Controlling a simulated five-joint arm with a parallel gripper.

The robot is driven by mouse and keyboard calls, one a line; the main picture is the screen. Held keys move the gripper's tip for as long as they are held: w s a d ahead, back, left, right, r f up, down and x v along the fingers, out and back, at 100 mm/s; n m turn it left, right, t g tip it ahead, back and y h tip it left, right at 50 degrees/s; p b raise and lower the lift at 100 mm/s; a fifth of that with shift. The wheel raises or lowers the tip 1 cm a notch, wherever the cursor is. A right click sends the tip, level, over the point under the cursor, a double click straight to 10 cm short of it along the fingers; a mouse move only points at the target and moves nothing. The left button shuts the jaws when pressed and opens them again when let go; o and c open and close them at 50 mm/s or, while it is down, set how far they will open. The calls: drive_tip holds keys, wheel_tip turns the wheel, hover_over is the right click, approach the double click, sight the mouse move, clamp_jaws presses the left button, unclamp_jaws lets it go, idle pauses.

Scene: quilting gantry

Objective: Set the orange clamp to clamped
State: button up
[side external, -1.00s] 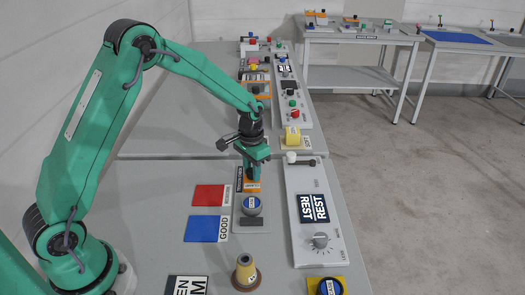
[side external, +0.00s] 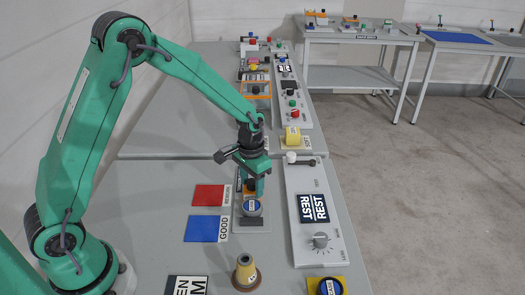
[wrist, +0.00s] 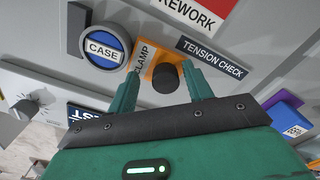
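The orange clamp (wrist: 152,58) shows in the wrist view as an orange plate marked CLAMP with a round black knob (wrist: 167,79). My gripper (wrist: 161,69) has its two green fingers apart, one on each side of the knob in this view. A gap shows between the knob and the fingers; I cannot tell whether either touches it. In the side view my gripper (side external: 258,190) points down over the clamp, just behind the blue CASE button, and hides most of the clamp. The clamp's setting cannot be read.
The blue CASE button (wrist: 105,46) sits close beside the clamp; it also shows in the side view (side external: 252,207). A TENSION CHECK label (wrist: 212,58) lies on the other side. A red pad (side external: 208,195) and a blue pad (side external: 206,229) lie left. The REST panel (side external: 320,240) stands right.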

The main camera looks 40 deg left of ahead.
sight(252, 183)
drive_tip(key=shift+w+a+r, duration=0.1)
drive_tip(key=shift+r, duration=0.55)
wheel_tip(252, 183, up, 5)
drive_tip(key=shift+r, duration=0.8)
drive_tip(key=shift+r, duration=0.1)
drive_tip(key=shift+s+r, duration=0.2)
drive_tip(key=shift+r, duration=0.05)
drive_tip(key=s+a+r+t, duration=0.1)
drive_tip(key=s+r+t, duration=0.2)
drive_tip(key=s+r, duration=0.7)
drive_tip(key=s+a+r+n+t, duration=0.1)
drive_tip(key=s+r+t, duration=0.1)
drive_tip(key=s, duration=1)
drive_tip(key=shift+a+r+t, duration=0.2)
drive_tip(key=shift+r+t, duration=0.1)
drive_tip(key=shift+r, duration=0.6)
